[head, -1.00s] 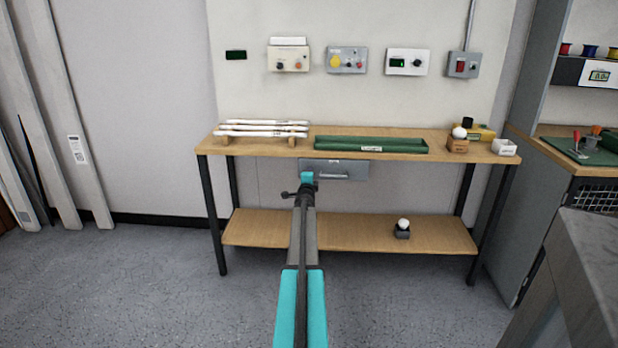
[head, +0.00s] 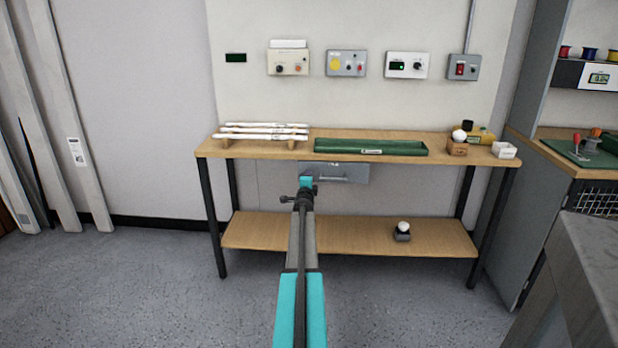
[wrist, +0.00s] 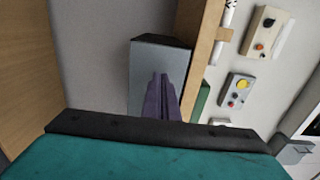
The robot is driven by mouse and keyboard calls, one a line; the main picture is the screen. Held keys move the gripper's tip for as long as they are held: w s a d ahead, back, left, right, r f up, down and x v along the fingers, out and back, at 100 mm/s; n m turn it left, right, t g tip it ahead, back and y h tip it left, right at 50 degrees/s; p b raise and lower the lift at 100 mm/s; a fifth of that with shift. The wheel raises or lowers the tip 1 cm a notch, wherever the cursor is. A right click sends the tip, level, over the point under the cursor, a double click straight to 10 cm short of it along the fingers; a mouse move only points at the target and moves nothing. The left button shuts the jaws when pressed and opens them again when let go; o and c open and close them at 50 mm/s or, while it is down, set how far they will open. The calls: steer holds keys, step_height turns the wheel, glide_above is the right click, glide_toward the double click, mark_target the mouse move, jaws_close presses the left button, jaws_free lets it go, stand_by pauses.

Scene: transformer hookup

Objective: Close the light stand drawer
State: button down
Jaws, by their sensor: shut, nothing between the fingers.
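The light stand drawer (head: 345,174) is a grey box with a bar handle, under the front of the wooden bench top. In the wrist view the grey drawer (wrist: 143,70) shows a light face and a darker side face, with the picture turned sideways. My gripper (wrist: 163,76) shows there as two dark purple fingers held together, with nothing between them. They overlap the drawer's light face; I cannot tell whether they touch it. In the head view my arm reaches to the drawer's left end and hides the fingers. How far the drawer stands out is unclear.
The bench top (head: 450,150) carries white tubes (head: 262,132) on a rack, a green tray (head: 370,146) and small boxes. A lower shelf (head: 345,237) holds a small lamp (head: 402,231). Control boxes hang on the wall. A grey table (head: 595,255) stands at right.

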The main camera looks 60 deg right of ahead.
steer(key=v, duration=1.2)
steer(key=shift+s+f, duration=0.2)
steer(key=shift+f, duration=0.05)
steer(key=shift+a, duration=0.15)
stand_by(0.4)
